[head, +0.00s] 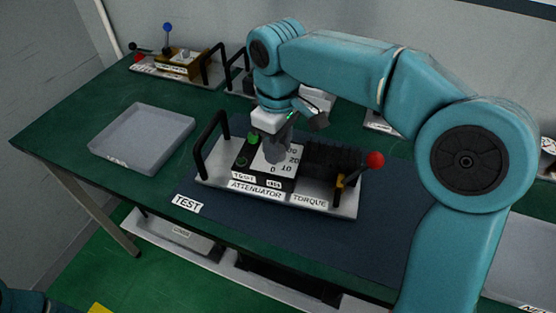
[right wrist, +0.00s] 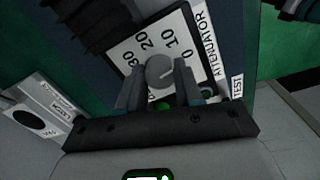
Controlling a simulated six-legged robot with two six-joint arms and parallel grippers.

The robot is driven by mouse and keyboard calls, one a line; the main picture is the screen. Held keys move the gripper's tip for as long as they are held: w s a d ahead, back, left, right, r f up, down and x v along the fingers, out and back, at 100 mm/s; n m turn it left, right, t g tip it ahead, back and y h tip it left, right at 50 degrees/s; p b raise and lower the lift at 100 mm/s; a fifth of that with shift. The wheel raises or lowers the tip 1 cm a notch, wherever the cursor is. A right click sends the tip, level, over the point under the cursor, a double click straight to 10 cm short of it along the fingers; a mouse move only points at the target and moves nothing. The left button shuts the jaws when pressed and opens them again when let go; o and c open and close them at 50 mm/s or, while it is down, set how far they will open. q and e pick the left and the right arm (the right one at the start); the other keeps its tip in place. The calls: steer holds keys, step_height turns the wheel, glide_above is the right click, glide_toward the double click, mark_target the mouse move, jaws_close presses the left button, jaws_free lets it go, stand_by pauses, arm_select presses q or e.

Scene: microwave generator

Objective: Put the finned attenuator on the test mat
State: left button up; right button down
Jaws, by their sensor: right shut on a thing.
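The finned attenuator (head: 330,160) has a black finned body, a white dial face marked with numbers and a pale base plate labelled ATTENUATOR TORQUE. Its plate rests on the dark blue test mat (head: 390,222), which carries a TEST label. A red-tipped lever is at its right end and a black handle at its left. My right gripper (head: 276,150) is over the dial from above. In the right wrist view its two fingers (right wrist: 157,88) are on either side of the round grey dial knob (right wrist: 160,69), shut on it. My left gripper is not in view.
A grey empty tray (head: 143,137) lies on the green bench, left of the mat. Another device with a blue-tipped lever (head: 168,45) stands at the back left. More equipment stands along the wall, partly hidden by my right arm. The mat's front right is clear.

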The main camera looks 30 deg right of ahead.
steer(key=f, duration=0.3)
steer(key=shift+s+a+f+b, duration=0.1)
steer(key=shift+a+f+b, duration=0.1)
steer(key=shift+f+b, duration=0.1)
steer(key=shift+d+f, duration=0.15)
steer(key=shift+f, duration=0.05)
steer(key=shift+r, duration=0.1)
steer(key=c, duration=0.8)
jaws_free()
steer(key=shift+f, duration=0.25)
steer(key=shift+o, duration=0.2)
steer(key=shift+r, duration=0.15)
